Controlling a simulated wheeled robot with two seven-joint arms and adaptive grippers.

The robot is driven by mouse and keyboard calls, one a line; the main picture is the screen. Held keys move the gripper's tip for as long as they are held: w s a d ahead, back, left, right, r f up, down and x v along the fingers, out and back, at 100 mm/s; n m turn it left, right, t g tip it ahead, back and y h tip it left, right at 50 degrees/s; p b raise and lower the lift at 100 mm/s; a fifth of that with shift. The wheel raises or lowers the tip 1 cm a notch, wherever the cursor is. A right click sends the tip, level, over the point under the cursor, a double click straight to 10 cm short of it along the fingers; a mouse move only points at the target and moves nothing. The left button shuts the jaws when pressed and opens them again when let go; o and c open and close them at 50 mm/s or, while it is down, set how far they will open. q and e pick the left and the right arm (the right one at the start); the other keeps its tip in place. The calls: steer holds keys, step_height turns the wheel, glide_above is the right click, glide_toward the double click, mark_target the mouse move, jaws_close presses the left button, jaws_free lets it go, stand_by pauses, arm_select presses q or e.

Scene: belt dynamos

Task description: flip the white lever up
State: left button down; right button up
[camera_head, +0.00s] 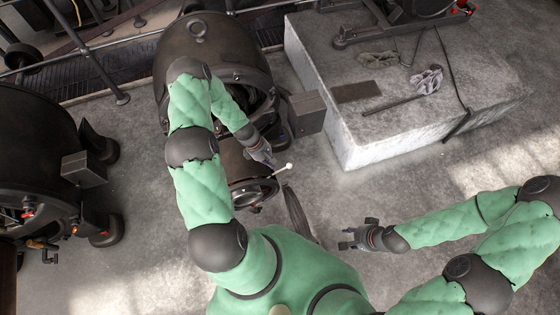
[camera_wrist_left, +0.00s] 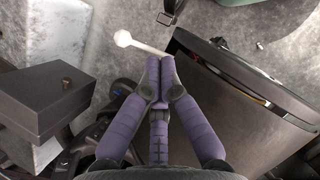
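The white lever (camera_head: 283,169) is a thin rod with a round knob, sticking out beside the dark machine in the head view. In the left wrist view the lever (camera_wrist_left: 140,46) crosses just beyond my fingertips, its knob to the upper left. My left gripper (camera_head: 268,160) is at the lever. In the left wrist view its purple fingers (camera_wrist_left: 160,62) are together, with no lever seen between them. Whether the tips touch the rod I cannot tell. The lever's base is hidden. My right gripper (camera_head: 350,238) has its fingers spread and is empty, over the floor, away from the lever.
The large dark dynamo (camera_head: 205,42) stands behind my left arm, with a grey box (camera_head: 306,113) at its side. A pale concrete block (camera_head: 365,150) lies at the upper right. Another dark machine (camera_head: 35,150) stands at the left.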

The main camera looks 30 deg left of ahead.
arm_select(q)
steer(key=a+n, duration=0.1)
steer(key=a, duration=0.1)
steer(key=w+a+r+n, duration=0.1)
steer(key=a, duration=0.1)
steer(key=a+n+t, duration=0.1)
steer(key=a+n, duration=0.1)
steer(key=shift+w+a+r+p, duration=0.15)
steer(key=shift+w+a+p, duration=0.15)
steer(key=shift+p, duration=0.05)
steer(key=w+d+f+b, duration=0.3)
steer(key=d+f+b, duration=0.1)
steer(key=d+f, duration=0.4)
steer(key=shift+w+f, duration=0.25)
steer(key=shift+f, duration=0.65)
